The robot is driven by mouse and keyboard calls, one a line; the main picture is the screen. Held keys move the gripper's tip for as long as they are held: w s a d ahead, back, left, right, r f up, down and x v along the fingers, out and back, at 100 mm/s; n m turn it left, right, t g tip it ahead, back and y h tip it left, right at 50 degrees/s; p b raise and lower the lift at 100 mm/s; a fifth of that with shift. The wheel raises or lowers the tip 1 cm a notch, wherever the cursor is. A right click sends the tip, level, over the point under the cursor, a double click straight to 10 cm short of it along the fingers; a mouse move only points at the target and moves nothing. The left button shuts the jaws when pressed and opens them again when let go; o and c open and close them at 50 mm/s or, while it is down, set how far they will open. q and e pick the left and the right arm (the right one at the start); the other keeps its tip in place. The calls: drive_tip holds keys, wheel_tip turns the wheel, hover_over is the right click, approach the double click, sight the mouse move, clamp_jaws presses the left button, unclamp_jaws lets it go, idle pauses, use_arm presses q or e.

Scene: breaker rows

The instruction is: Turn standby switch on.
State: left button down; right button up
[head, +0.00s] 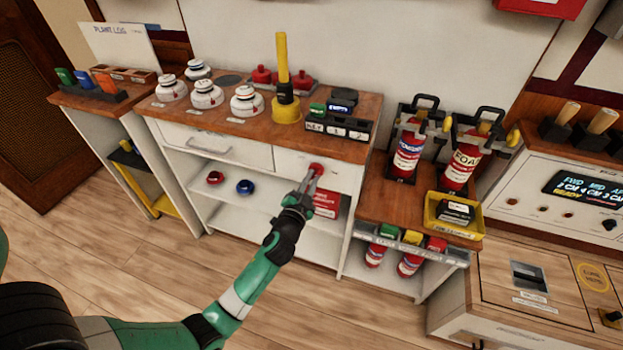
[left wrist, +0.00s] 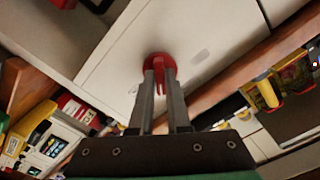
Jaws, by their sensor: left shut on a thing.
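A round red switch (head: 317,167) sits on the white front panel of the wooden-topped cabinet, right of the drawer. In the left wrist view the red switch (left wrist: 158,60) has a raised grip bar, which stands between my two fingers. My left gripper (head: 309,181) reaches up to it and is shut on this grip bar; the fingers (left wrist: 160,85) point straight at the panel. The fingers cover part of the switch. A small grey label (left wrist: 200,56) is beside it, too blurred to read. My right gripper is not in view.
Below the switch, an open shelf holds a red box (head: 326,203), a blue ring (head: 245,187) and a red ring (head: 215,178). Fire extinguishers (head: 407,155) and a yellow tray (head: 436,222) stand to the right. The counter above carries white domed devices (head: 246,101) and a plunger (head: 286,105).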

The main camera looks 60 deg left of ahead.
use_arm(q)
drive_tip(key=m+p, duration=0.1)
drive_tip(key=m, duration=0.4)
drive_tip(key=shift+r+m, duration=0.1)
drive_tip(key=shift+m, duration=0.2)
drive_tip(key=shift+m+p, duration=0.45)
drive_tip(key=shift+m, duration=1.85)
drive_tip(key=c, duration=0.9)
unclamp_jaws()
drive_tip(key=v, duration=1.1)
drive_tip(key=shift+s+d, duration=0.2)
drive_tip(key=shift+s, duration=0.05)
